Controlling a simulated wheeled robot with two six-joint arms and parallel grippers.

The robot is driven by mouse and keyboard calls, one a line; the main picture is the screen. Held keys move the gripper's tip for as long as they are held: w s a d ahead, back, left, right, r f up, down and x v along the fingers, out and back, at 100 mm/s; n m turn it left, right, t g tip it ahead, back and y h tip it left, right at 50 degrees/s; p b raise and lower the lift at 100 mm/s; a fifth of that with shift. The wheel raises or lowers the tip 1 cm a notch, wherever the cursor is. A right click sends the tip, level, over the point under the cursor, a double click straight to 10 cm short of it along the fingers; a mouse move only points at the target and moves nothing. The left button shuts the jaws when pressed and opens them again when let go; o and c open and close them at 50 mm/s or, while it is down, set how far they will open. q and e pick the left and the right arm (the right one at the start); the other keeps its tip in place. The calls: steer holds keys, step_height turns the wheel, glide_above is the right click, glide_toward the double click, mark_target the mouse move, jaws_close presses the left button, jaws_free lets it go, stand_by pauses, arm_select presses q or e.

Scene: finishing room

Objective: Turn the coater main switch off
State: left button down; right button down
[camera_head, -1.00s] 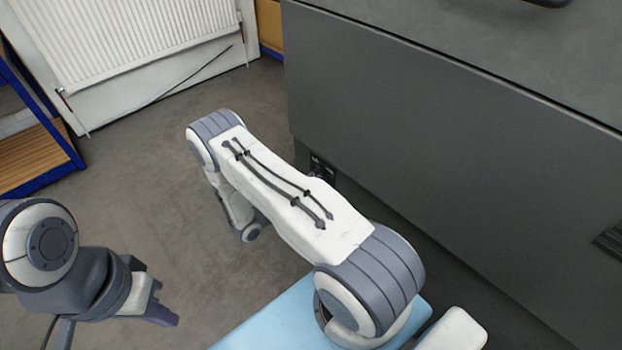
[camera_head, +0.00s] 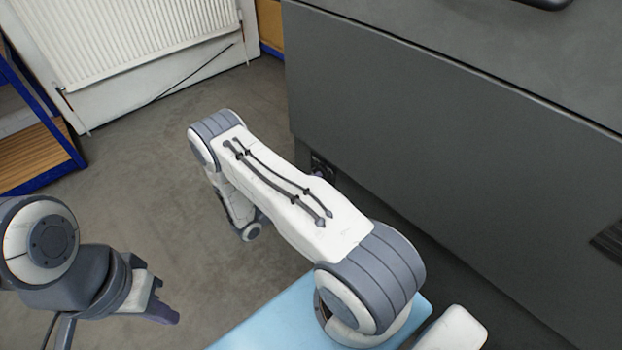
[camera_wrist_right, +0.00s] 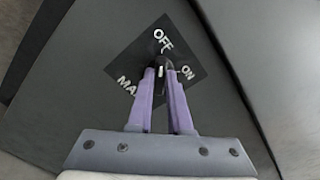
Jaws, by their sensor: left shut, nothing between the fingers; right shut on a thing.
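The coater main switch (camera_wrist_right: 160,62) shows in the right wrist view as a small dark knob on a black diamond-shaped plate (camera_wrist_right: 126,50). The plate carries the words OFF, ON and a partly covered word beginning MA. My right gripper (camera_wrist_right: 160,76) has its purple fingertips shut on the knob, just below the word OFF. The fingers hide part of the knob, and I cannot tell its exact setting. In the head view my right arm hides the right gripper. My left gripper (camera_head: 163,312) is shut and empty at the lower left, far from the switch.
The large dark grey cabinet (camera_head: 450,150) fills the right side of the head view, close to my right arm. A white radiator (camera_head: 140,40) and a blue-framed shelf (camera_head: 40,155) stand at the back left. Bare floor (camera_head: 150,180) lies between them and me.

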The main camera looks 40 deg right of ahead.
steer(key=c, duration=0.8)
jaws_free()
steer(key=shift+c, duration=0.2)
steer(key=a, duration=1)
steer(key=shift+s+a, duration=0.25)
steer(key=shift+s, duration=0.15)
